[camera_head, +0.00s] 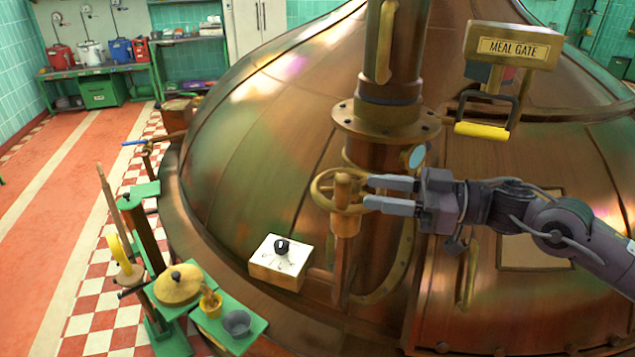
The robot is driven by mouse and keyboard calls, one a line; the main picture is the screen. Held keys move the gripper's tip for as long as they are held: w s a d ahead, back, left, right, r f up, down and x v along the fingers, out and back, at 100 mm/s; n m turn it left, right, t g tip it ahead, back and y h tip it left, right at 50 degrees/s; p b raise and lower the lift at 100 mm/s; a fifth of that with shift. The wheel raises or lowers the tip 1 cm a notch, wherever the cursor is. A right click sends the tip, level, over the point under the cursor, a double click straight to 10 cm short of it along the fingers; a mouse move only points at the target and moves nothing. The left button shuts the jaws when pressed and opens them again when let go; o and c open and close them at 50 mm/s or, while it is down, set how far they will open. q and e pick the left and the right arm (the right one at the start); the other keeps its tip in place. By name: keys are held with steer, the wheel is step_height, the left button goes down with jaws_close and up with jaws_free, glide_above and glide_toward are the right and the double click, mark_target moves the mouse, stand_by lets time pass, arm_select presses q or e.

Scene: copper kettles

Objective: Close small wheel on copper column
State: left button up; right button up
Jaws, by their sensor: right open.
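The small brass wheel (324,192) sits on a short upright valve post in front of the copper column (373,245), in the middle of the head view. The column rises out of the large copper kettle dome (260,130). My right gripper (368,192) comes in from the right and is open, its two grey fingers pointing left at the wheel's right side. The fingers overlap the right part of the rim in the picture; I cannot tell whether they touch it. My left gripper is not in view.
A white box with a black knob (278,262) stands left of the valve post. A meal gate box (512,47) with a yellow handle (482,131) hangs above my right arm. Green stands (235,325) with a pot and bowl are at lower left.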

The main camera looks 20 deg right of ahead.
mark_target(344, 187)
steer(key=x, duration=0.1)
steer(key=p+x, duration=0.1)
steer(key=x, duration=0.1)
steer(key=shift+r, duration=0.2)
steer(key=shift+w+a+p, duration=0.15)
steer(key=shift+a+p, duration=0.05)
steer(key=shift+p, duration=0.15)
steer(key=shift+p+x, duration=0.4)
steer(key=shift+x, duration=0.45)
steer(key=shift+w+a+f, duration=0.15)
steer(key=shift+w+a, duration=0.2)
steer(key=shift+a, duration=0.25)
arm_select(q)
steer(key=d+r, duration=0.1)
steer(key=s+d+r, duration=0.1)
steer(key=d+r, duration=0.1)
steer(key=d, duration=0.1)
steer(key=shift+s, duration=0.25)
arm_select(e)
steer(key=shift+f, duration=0.1)
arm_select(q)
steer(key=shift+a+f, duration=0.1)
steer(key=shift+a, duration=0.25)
arm_select(e)
jaws_close()
